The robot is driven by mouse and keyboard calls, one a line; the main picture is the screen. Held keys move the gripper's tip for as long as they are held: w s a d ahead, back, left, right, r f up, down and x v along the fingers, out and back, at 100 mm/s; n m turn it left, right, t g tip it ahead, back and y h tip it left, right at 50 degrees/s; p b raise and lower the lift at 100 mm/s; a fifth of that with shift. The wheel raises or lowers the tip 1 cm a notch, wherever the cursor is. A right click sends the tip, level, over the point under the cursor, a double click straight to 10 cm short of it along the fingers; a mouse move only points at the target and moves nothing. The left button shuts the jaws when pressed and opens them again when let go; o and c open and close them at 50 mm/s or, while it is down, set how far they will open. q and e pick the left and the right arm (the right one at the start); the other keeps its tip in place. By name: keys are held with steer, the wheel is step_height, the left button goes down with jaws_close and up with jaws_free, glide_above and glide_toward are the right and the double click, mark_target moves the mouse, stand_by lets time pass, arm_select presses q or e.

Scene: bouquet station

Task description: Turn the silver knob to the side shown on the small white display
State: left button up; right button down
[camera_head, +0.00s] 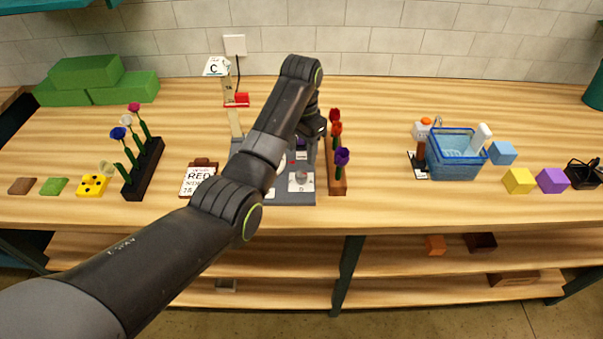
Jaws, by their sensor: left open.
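The silver knob (300,178) sits on a grey panel (297,198) at the middle front of the bench. Small pale labels lie around the knob, but its pointing direction is too small to tell. A small white display (216,67) with the letter C stands on top of a tan post at the back. My left gripper (313,130) is above the back part of the panel, behind the knob and apart from it. It is open, with its fingers partly hidden by my own arm. My left arm also covers the panel's left part. My right gripper is out of view.
A clipboard reading RED (198,181) lies left of the panel. Flower racks stand left (146,168) and right (338,180) of it. A blue basket (455,165) and coloured blocks are farther right. Green blocks (95,80) sit at the back left. The back middle-right bench is clear.

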mark_target(301, 174)
arm_select(q)
steer(key=f, duration=0.3)
steer(key=shift+s+f, duration=0.2)
steer(key=shift+f, duration=0.05)
steer(key=shift+w+f+p, duration=0.1)
steer(key=shift+f+p, duration=0.2)
steer(key=shift+f, duration=2.05)
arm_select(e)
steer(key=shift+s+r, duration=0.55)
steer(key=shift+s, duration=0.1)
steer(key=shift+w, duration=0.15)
arm_select(q)
steer(key=shift+c, duration=0.7)
steer(key=c, duration=0.8)
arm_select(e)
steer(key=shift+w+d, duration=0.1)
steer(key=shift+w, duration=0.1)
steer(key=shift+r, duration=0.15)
